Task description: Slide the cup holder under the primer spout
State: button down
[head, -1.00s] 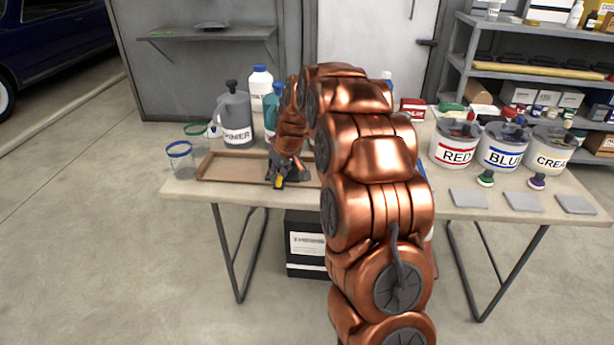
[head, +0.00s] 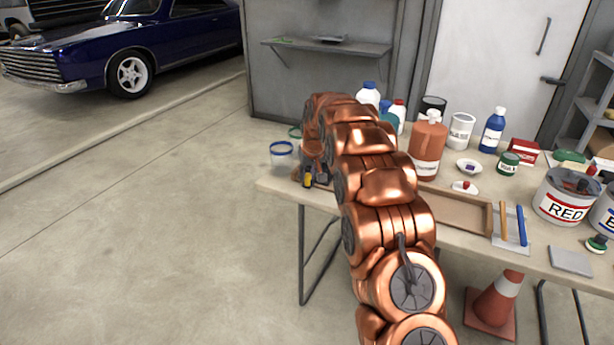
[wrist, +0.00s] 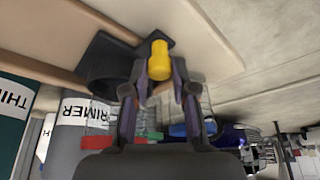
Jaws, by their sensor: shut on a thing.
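The cup holder (wrist: 103,68) is a dark grey piece with a ring-like part and a yellow knob (wrist: 158,60). My gripper (wrist: 159,86) is shut on that knob in the wrist view. The primer jug (wrist: 82,118), grey with a PRIMER label, stands left of my fingers there, close to the holder's ring. Its spout does not show clearly in either current view. In the head view my gripper (head: 314,172) is low at the table's left end, with the yellow knob (head: 307,180) just visible. My arm hides the jug and most of the holder.
A brown tray (head: 455,212) runs along the table front. Several bottles crowd behind my arm, including an orange-brown pump bottle (head: 428,150).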

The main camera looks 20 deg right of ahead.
jog(key=shift+w+a+r, duration=0.1)
jog(key=shift+w+a, duration=0.05)
jog(key=shift+a, duration=0.05)
jog(key=c, duration=1)
grip_release()
jog(key=shift+o, duration=0.2)
jog(key=v, duration=1.1)
jog(key=shift+s+r, duration=0.25)
jog(key=shift+r, duration=0.1)
